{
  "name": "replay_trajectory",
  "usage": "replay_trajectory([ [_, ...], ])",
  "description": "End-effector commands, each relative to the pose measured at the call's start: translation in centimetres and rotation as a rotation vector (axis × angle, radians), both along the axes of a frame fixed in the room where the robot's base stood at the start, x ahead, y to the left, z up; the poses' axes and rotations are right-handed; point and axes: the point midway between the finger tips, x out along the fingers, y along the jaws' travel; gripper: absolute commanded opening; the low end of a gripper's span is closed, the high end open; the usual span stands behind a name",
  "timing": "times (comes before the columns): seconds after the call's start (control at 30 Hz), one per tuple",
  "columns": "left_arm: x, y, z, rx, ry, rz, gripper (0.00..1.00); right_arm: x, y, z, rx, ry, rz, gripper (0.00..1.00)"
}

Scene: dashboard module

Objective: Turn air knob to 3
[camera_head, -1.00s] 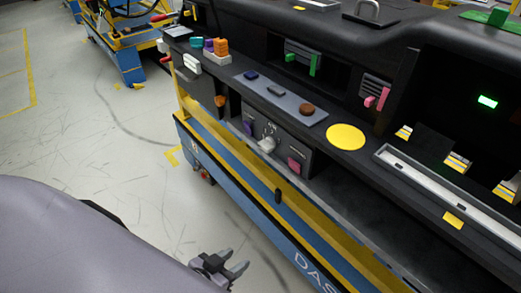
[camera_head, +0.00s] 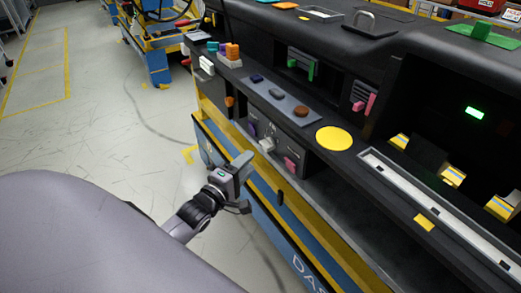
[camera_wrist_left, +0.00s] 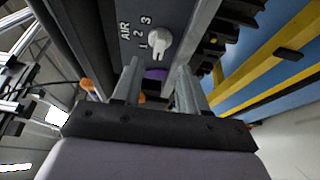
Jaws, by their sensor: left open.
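The air knob (camera_head: 267,145) is a small light-grey knob on the dark front panel of the dashboard, between a purple and a pink part. In the left wrist view the knob (camera_wrist_left: 159,43) sits beside the label AIR and the numbers 1, 2 and 3. I cannot tell clearly which number it points to. My left gripper (camera_head: 246,184) is open and empty, in front of and below the panel. In the wrist view its two fingers (camera_wrist_left: 157,75) point toward the panel, with the knob ahead of them and apart from them. My right gripper is not in view.
A pink part (camera_head: 291,164) is right of the knob. A ledge with a yellow disc (camera_head: 334,139) and a grey button plate (camera_head: 277,96) lies above. The yellow and blue cart rail (camera_head: 262,185) runs below the panel. The floor (camera_head: 90,125) at left is open.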

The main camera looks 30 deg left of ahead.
Motion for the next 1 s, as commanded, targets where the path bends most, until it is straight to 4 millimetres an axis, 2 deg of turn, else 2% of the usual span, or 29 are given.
replay_trajectory([
  [0.6,6.4,0.1,0.1,-0.007,-0.003,0.001,0.43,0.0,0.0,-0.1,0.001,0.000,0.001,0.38],
  [1.0,7.1,0.0,0.1,-0.007,-0.002,0.001,0.43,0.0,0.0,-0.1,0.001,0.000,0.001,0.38],
])
